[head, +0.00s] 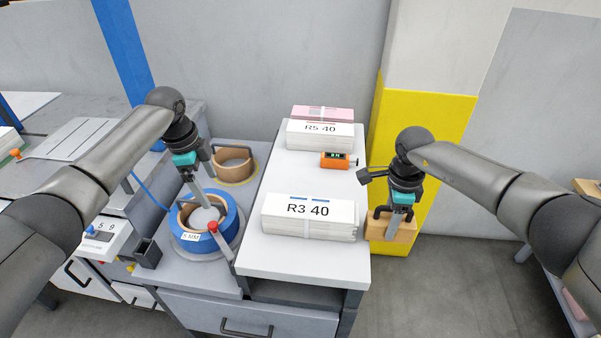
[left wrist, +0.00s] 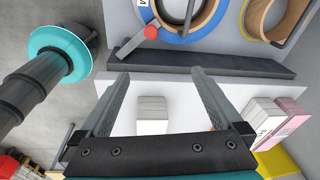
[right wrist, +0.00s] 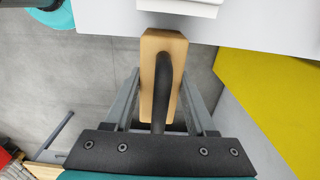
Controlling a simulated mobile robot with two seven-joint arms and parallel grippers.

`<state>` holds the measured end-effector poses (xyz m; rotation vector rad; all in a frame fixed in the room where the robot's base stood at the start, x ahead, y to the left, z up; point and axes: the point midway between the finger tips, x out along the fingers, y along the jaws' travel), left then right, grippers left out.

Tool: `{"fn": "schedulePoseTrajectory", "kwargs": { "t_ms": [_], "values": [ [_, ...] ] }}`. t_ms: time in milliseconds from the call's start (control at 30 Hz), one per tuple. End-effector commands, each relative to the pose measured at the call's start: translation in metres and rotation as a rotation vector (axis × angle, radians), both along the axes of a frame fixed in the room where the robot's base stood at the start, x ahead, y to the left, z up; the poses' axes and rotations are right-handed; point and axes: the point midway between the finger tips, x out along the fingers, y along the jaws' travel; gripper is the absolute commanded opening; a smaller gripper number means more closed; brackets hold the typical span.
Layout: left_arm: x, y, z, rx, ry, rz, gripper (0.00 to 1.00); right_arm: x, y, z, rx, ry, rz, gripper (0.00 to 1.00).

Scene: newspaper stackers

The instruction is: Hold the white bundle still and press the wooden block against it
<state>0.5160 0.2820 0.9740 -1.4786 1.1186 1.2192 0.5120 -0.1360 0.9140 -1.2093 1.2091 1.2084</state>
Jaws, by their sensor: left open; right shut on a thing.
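The white bundle (head: 310,218) marked R3 40 lies on the near part of the white tabletop, with a band around it. My left gripper (head: 208,188) is open and empty, left of the bundle over the tape roll. In the left wrist view a white bundle (left wrist: 153,115) shows between the spread fingers, beyond them and untouched. The wooden block (head: 392,230) has a black handle (right wrist: 164,85). My right gripper (head: 402,208) is shut on the handle. The block is by the table's right edge, right of the bundle, with a small gap between them in the right wrist view.
A second white bundle (head: 320,134) marked R5 40, a pink bundle (head: 322,113) and an orange device (head: 338,160) stand further back. A blue tape roll (head: 207,237) and a brown roll (head: 233,160) sit on the lower left surface. A yellow wall panel (head: 425,130) is behind my right gripper.

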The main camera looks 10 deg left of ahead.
Motion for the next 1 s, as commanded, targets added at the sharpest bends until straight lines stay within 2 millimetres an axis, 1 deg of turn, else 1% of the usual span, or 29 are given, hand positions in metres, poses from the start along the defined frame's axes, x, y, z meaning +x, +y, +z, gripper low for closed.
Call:
{"fn": "schedulePoseTrajectory", "kwargs": {
  "t_ms": [33, 67, 100, 133, 267, 300, 400, 500, 600, 700, 867, 967, 1000],
  "values": [
    [0.014, -0.016, 0.024, 0.002, -0.029, -0.038, 1.0, 0.0, 0.0, 0.001, 0.001, -0.001, 0.0, 0.0],
    [0.02, -0.027, 0.036, 0.005, -0.039, -0.062, 1.0, 0.0, 0.0, 0.001, 0.001, -0.001, 0.0, 0.0],
    [0.027, -0.043, 0.048, 0.012, -0.045, -0.092, 1.0, 0.0, 0.0, 0.001, 0.001, -0.001, 0.0, 0.0],
    [0.028, -0.054, 0.05, 0.016, -0.038, -0.105, 1.0, 0.0, 0.0, 0.001, 0.001, -0.001, 0.0, 0.0],
    [0.025, -0.099, 0.044, 0.035, 0.007, -0.132, 1.0, 0.0, 0.0, 0.001, 0.001, -0.001, 0.0, 0.0],
    [0.024, -0.113, 0.044, 0.041, 0.019, -0.14, 1.0, 0.0, 0.0, 0.001, 0.001, -0.001, 0.0, 0.0],
    [0.021, -0.146, 0.045, 0.059, 0.045, -0.159, 1.0, 0.0, 0.0, 0.001, 0.001, -0.001, 0.0, 0.0],
    [0.015, -0.173, 0.046, 0.078, 0.067, -0.172, 1.0, 0.0, 0.0, 0.001, 0.001, -0.001, 0.0, 0.0],
    [0.011, -0.193, 0.048, 0.093, 0.082, -0.183, 1.0, 0.0, 0.0, 0.001, 0.001, -0.001, 0.0, 0.0],
    [0.007, -0.206, 0.05, 0.104, 0.092, -0.189, 1.0, 0.0, 0.0, 0.001, 0.001, -0.001, 0.0, 0.0],
    [0.004, -0.214, 0.047, 0.112, 0.101, -0.192, 1.0, 0.0, 0.0, 0.001, 0.001, -0.001, 0.0, 0.0],
    [0.004, -0.214, 0.037, 0.113, 0.103, -0.192, 1.0, 0.0, 0.0, 0.001, 0.001, -0.001, 0.0, 0.0],
    [0.003, -0.214, 0.031, 0.113, 0.104, -0.192, 1.0, 0.0, 0.0, 0.001, 0.001, -0.001, 0.0, 0.0]
  ]
}}
